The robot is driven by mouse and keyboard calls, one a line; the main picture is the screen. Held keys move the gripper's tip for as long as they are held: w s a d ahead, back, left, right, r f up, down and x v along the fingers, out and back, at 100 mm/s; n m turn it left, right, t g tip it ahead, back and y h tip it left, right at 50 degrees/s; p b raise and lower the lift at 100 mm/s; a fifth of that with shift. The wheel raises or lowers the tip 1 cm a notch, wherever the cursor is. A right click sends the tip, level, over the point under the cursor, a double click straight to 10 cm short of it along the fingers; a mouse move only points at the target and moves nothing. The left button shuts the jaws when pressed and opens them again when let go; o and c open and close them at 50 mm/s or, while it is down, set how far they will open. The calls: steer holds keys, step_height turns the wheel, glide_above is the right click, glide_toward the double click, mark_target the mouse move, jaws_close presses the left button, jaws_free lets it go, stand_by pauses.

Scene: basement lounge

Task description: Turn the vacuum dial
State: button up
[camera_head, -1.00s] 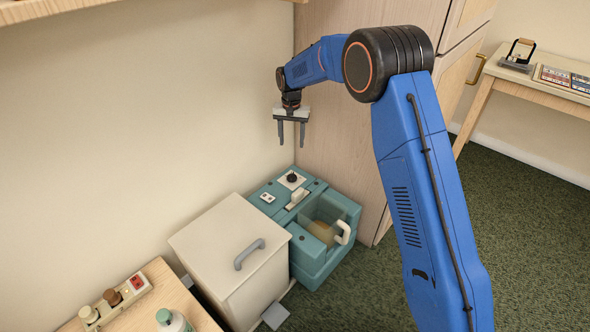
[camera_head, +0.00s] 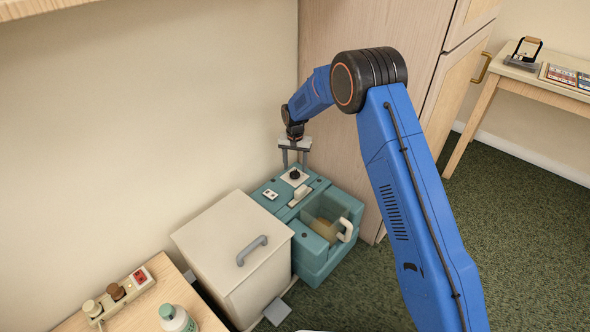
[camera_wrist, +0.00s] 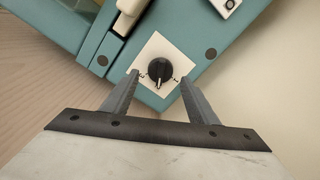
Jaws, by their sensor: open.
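The vacuum (camera_head: 312,258) is a teal box-shaped machine on the floor against the wall, with a clear-fronted bin and a white handle. Its dial is a black knob (camera_head: 295,174) on a white square plate on the top. In the wrist view the dial (camera_wrist: 159,71) sits just beyond and between the fingertips, its white pointer line toward the lower part of the plate. My gripper (camera_head: 294,168) points down above the dial, open and empty. The two fingers (camera_wrist: 160,80) lie on either side of the dial; I cannot tell whether they touch the plate.
A cream lidded bin (camera_head: 235,255) with a grey handle stands left of the vacuum. A wooden cabinet (camera_head: 365,110) rises close behind and right of it. A wooden table with a power strip (camera_head: 118,296) and a bottle (camera_head: 177,320) is at lower left.

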steer(key=shift+f, duration=1.15)
steer(key=shift+c, duration=0.5)
steer(key=c, duration=0.9)
steer(key=shift+n, duration=0.4)
steer(key=n, duration=0.5)
steer(key=shift+a+n, duration=0.15)
steer(key=shift+n, duration=0.25)
steer(key=n, duration=0.5)
steer(key=shift+a, duration=0.1)
steer(key=shift+n, duration=0.3)
